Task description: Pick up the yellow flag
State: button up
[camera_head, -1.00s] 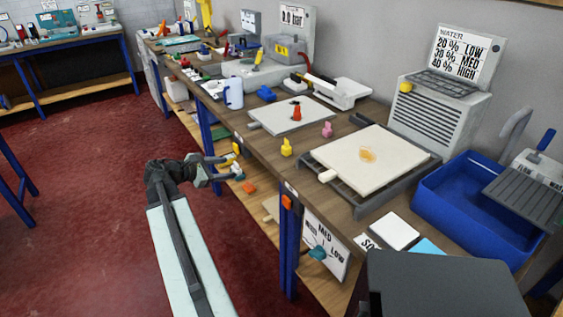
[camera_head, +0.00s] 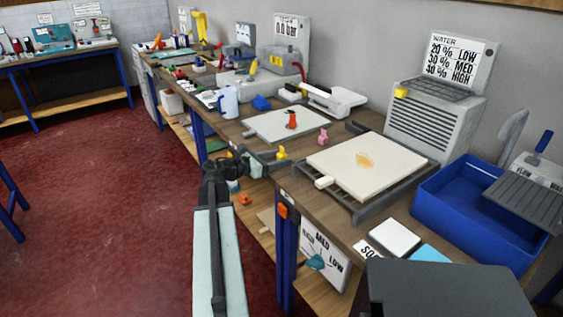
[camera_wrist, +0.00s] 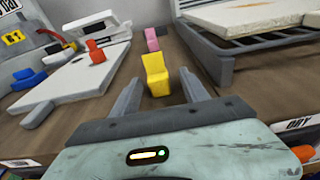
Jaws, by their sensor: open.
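The yellow flag (camera_head: 282,154) is a small upright yellow piece on the wooden bench top, near its front edge. In the wrist view the yellow flag (camera_wrist: 156,74) stands ahead of and between my finger tips, and I see no contact. My gripper (camera_head: 276,160) is open and empty, low at the bench's front edge. In the wrist view my gripper (camera_wrist: 158,92) has one finger on each side of the flag. The flag's base is not hidden in the wrist view.
A pink piece (camera_wrist: 152,40) stands just behind the flag. A red piece (camera_wrist: 95,52) stands on a white board (camera_wrist: 72,78) to the left. A dark rack (camera_wrist: 215,50) with a pale slab (camera_head: 368,158) is close on the right. A blue tub (camera_head: 440,205) is farther right.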

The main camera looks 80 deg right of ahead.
aim_at(282, 154)
jog(key=shift+x, duration=0.9)
grip_shut()
jog(key=shift+r, duration=0.1)
notch_tip(282, 154, up, 10)
jog(key=p, duration=1)
jog(key=shift+r, duration=0.1)
